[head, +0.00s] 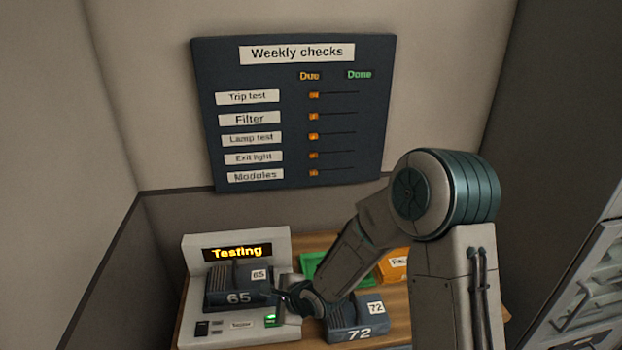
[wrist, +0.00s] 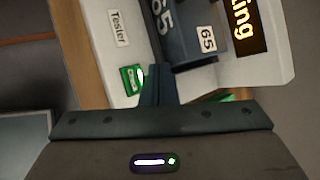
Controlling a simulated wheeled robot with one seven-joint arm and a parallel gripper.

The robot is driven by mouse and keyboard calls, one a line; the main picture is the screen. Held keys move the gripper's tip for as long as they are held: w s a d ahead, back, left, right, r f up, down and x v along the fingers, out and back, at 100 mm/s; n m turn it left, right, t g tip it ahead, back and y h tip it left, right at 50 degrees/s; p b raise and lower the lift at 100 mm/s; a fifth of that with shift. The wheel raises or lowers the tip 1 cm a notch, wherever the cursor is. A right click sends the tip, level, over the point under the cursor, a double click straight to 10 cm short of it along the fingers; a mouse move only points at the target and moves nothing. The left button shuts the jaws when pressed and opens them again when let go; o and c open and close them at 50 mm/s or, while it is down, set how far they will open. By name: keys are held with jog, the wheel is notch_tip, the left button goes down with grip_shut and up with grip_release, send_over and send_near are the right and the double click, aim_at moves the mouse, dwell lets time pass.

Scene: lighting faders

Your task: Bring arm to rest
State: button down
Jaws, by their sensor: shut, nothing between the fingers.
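My gripper (head: 278,300) is low over the front right of the white tester (head: 193,257), close to its lit green button (head: 270,319). In the wrist view the shut fingers (wrist: 153,75) reach beside the green button (wrist: 131,79); I cannot tell whether they touch it. Module 65 (head: 233,288) sits in the tester, whose display (head: 237,252) reads "Testing". My arm (head: 352,255) stretches out from the right, bent at the elbow, over the wooden table.
Module 72 (head: 358,322) sits on the wooden table (head: 397,322) just right of my gripper. A green tray (head: 312,264) and an orange bin (head: 394,265) lie behind my forearm. A "Weekly checks" board (head: 290,110) hangs on the wall, all its sliders under "Due".

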jog(key=s+d+r+n+h+b, duration=0.1)
jog(key=d+r+n+h, duration=0.25)
jog(key=d+r, duration=0.45)
jog(key=s+d+r+n+h, duration=0.1)
jog(key=d+r+n+h, duration=0.3)
jog(key=d, duration=0.7)
jog(key=s+d+r+n, duration=0.4)
jog(key=s, duration=0.4)
jog(key=s+d+r+n+g+b, duration=0.1)
jog(key=s+d+r+n, duration=0.3)
jog(key=s, duration=0.5)
jog(key=shift+d, duration=0.8)
